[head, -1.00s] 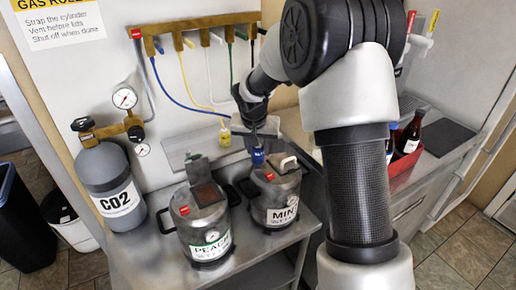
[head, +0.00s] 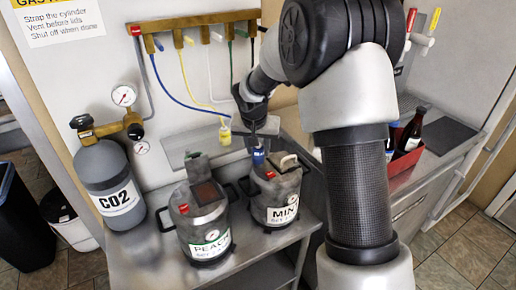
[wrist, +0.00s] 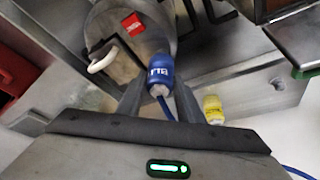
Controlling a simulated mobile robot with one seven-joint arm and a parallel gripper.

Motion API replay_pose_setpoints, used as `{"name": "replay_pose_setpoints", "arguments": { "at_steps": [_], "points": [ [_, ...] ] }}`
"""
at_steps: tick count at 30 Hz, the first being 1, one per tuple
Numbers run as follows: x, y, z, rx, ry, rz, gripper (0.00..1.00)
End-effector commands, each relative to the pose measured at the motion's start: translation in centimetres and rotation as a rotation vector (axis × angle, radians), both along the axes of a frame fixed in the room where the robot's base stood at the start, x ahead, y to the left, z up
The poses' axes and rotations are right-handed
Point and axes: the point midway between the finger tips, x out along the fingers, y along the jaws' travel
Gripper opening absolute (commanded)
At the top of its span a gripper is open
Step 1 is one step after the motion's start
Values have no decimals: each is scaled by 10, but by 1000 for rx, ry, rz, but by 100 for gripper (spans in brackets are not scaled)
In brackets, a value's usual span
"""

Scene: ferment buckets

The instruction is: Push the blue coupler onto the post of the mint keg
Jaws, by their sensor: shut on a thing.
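The blue coupler (head: 258,156) hangs upright below my gripper (head: 256,140), over the top of the mint keg (head: 276,196). My gripper is shut on the blue coupler. In the wrist view the coupler (wrist: 159,72) sits between the two fingers (wrist: 155,95), with its blue hose trailing back. The keg's top (wrist: 125,45), with a red tag and a pale handle, lies just beyond the coupler. The post is hidden behind the coupler, so I cannot tell whether the two touch.
The peach keg (head: 200,222) stands close on the left. A yellow coupler (head: 225,133) hangs behind on its hose from the brass manifold (head: 195,28). The CO2 cylinder (head: 112,185) is at the far left. A red crate with bottles (head: 405,158) stands at the right.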

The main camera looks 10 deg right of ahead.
Motion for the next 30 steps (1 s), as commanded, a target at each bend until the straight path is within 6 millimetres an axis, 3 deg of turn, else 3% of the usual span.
{"name": "replay_pose_setpoints", "arguments": {
  "at_steps": [30],
  "points": [
    [0, 0, -10, 0, -1, -1, 6]
  ]
}}
